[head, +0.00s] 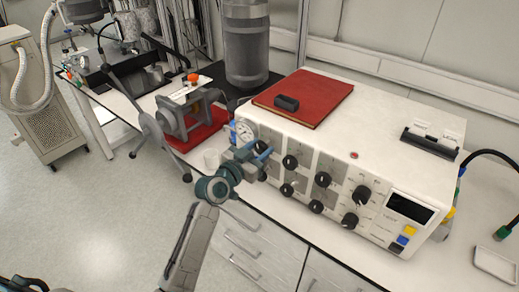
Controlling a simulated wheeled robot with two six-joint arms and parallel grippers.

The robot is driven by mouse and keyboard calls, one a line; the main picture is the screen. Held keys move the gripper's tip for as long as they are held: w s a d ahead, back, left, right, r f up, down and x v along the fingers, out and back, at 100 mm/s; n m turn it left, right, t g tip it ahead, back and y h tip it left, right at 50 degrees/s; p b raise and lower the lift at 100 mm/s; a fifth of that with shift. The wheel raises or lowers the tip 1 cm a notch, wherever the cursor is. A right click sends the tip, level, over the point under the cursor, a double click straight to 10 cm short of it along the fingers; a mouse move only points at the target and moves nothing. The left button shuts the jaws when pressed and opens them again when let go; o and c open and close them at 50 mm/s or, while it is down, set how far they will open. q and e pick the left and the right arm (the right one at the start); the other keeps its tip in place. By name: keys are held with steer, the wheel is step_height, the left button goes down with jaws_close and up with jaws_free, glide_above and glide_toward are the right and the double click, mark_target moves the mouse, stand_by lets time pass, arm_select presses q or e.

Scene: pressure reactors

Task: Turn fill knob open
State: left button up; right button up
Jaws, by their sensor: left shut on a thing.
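The control unit (310,150) is a long white box on the bench with a front panel of black knobs. My left gripper (257,155), with blue fingers, is at the left end of this panel, shut on a dark knob there, which I take as the fill knob. The fingers and wrist hide most of that knob, so its pointer angle cannot be read. A round pressure gauge (245,131) sits just above and left of the fingers.
More black knobs (322,179) sit to the right of my gripper, close by. A red book (304,98) with a small black object lies on the unit. Drawers (250,240) are below the bench edge.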

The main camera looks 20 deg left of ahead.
arm_select(q)
steer(key=n, duration=0.3)
steer(key=n+p, duration=0.1)
steer(key=n, duration=0.2)
steer(key=shift+n, duration=0.3)
steer(key=n+p, duration=0.1)
steer(key=n, duration=0.2)
steer(key=shift+p, duration=0.3)
steer(key=shift+n+p, duration=0.6)
steer(key=shift+n, duration=1.2)
steer(key=o, duration=1)
steer(key=shift+c, duration=0.2)
